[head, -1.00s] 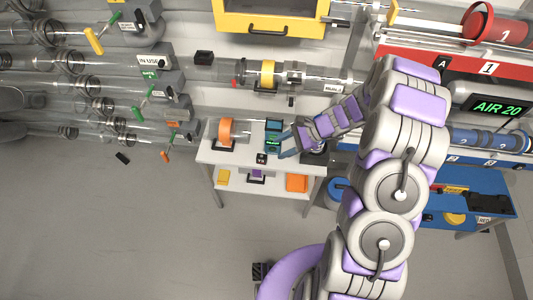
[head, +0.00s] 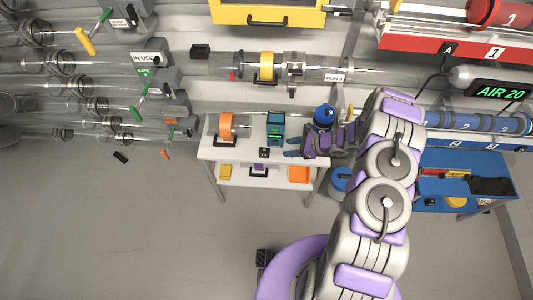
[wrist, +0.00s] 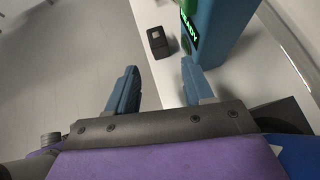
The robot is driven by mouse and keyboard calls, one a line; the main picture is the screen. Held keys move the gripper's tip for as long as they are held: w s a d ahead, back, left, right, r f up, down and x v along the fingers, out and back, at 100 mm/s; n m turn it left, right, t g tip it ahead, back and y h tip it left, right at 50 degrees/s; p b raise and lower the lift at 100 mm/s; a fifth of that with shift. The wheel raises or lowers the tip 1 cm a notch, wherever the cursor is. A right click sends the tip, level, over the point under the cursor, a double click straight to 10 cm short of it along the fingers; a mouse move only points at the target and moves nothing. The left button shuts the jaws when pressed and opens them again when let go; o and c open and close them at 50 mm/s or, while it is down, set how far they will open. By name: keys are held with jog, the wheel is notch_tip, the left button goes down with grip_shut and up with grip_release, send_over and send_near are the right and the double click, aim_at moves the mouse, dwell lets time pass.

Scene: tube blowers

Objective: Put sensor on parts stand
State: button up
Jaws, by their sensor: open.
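A white two-level stand (head: 240,153) is in the middle of the head view. A teal box with a lit green display (head: 275,129) stands upright on its top; the wrist view shows its lower part (wrist: 217,32). A small black block with a pale square (head: 264,153) lies in front of the box, and it shows in the wrist view (wrist: 158,43). I cannot tell which of these is the sensor. My gripper (head: 288,147) is open and empty, just right of the black block. In the wrist view its fingers (wrist: 159,88) are apart, with the block beyond them.
The lower shelf holds a yellow part (head: 225,171) and an orange part (head: 300,174). Floor in front is clear. A blue table (head: 432,190) is at right.

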aim_at(266, 151)
jog(key=b+x, duration=0.1)
jog(key=x, duration=0.6)
jog(key=shift+s+a+r, duration=0.15)
jog(key=shift+a+r, duration=0.05)
jog(key=shift+a, duration=0.05)
jog(key=shift+a+f+b, duration=0.15)
jog(key=shift+f+b, duration=0.2)
jog(key=shift+f, duration=0.1)
jog(key=b+x, duration=0.1)
jog(key=x, duration=0.2)
jog(key=shift+f, duration=0.1)
jog(key=shift+a+f, duration=0.1)
jog(key=shift+a, duration=0.55)
jog(key=shift+d, duration=0.4)
jog(key=c, duration=0.8)
jog(key=shift+a, duration=0.2)
jog(key=shift+c, duration=0.7)
